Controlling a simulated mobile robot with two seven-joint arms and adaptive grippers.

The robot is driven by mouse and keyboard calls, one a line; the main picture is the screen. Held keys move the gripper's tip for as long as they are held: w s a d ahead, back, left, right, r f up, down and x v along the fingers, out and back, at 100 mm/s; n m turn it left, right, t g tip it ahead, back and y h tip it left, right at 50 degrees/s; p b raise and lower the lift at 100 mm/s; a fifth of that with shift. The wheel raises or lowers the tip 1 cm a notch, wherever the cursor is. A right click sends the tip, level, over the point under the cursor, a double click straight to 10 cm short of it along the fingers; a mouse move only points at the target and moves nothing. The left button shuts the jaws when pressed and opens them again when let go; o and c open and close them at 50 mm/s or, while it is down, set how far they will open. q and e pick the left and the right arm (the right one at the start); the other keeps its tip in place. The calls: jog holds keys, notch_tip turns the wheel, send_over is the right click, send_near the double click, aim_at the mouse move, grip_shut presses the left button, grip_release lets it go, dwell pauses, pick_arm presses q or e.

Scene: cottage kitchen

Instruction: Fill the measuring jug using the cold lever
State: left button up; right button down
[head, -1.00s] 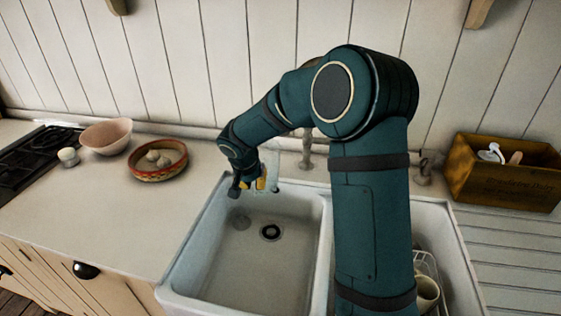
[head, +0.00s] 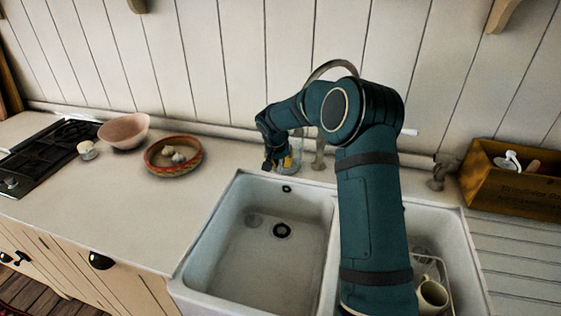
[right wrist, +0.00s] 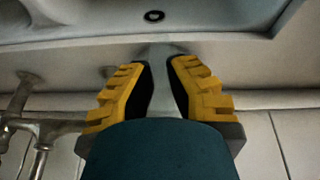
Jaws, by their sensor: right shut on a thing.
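My right gripper (head: 279,162) is shut on the clear measuring jug (head: 296,160), behind the back rim of the left basin. My arm and fingers hide much of the jug, and any water in it cannot be made out. In the right wrist view, a pale, see-through strip of it (right wrist: 163,85) shows between the yellow-padded fingers (right wrist: 160,62). The tap (head: 319,152) stands right of the jug, with its curved spout (head: 333,66) partly behind my arm. A white lever (head: 410,133) sticks out right of my arm. Whether it is the cold one cannot be told. My left gripper is out of view.
The left basin (head: 215,235) is empty. The right basin holds a rack with a mug (head: 432,297), partly behind my arm. A wooden box (head: 510,188) stands at right. A pink bowl (head: 124,131), a patterned bowl (head: 174,170) and a hob (head: 45,155) are at left.

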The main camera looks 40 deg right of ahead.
jog(key=shift+f, duration=0.1)
jog(key=c, duration=1.1)
grip_release()
